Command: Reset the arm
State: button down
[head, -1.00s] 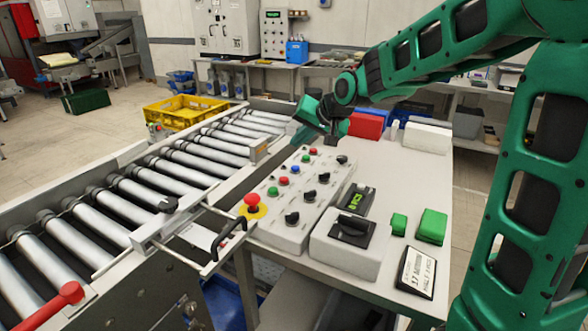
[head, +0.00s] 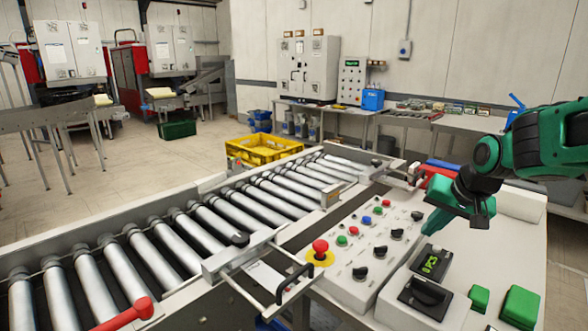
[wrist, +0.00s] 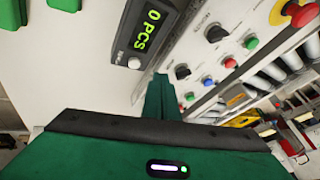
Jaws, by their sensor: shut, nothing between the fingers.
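My green gripper (head: 428,228) hangs above the bench at the right in the head view, over the right side of the control panel. It also shows in the wrist view (wrist: 158,88), where the fingers are together with nothing between them. The control panel (head: 345,275) has a red emergency button (head: 320,250), coloured push buttons and black knobs. A counter display (head: 431,263) is just below the gripper in the head view. In the wrist view the display (wrist: 145,28) reads "0 PCS".
The roller conveyor (head: 190,228) runs along the left of the panel, with a red lever (head: 125,314) at its near end. A yellow crate (head: 263,148) stands beyond it. Green blocks (head: 520,305) sit on the bench (head: 515,250). Open floor lies at the left.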

jog(key=s+d+f+g, duration=0.1)
jog(key=s, duration=0.4)
jog(key=s+d+f+g, duration=0.1)
jog(key=s+d, duration=0.1)
jog(key=s, duration=0.3)
jog(key=s+d+g+h, duration=0.1)
jog(key=s+d, duration=0.1)
jog(key=s, duration=0.2)
jog(key=shift+s+d+f+m, duration=0.25)
jog(key=shift+s+f+m, duration=0.05)
jog(key=shift+s+f, duration=0.1)
jog(key=s+g, duration=0.1)
jog(key=s, duration=0.3)
jog(key=s+f+g, duration=0.1)
jog(key=s, duration=0.4)
jog(key=s+f+g, duration=0.1)
jog(key=s, duration=0.4)
jog(key=shift+s+d+f+m, duration=0.15)
jog(key=shift+d+m, duration=0.15)
jog(key=shift+d, duration=0.05)
jog(key=shift+w+f, duration=0.35)
jog(key=shift+w, duration=0.45)
jog(key=shift+s+r, duration=0.1)
jog(key=shift+s, duration=0.05)
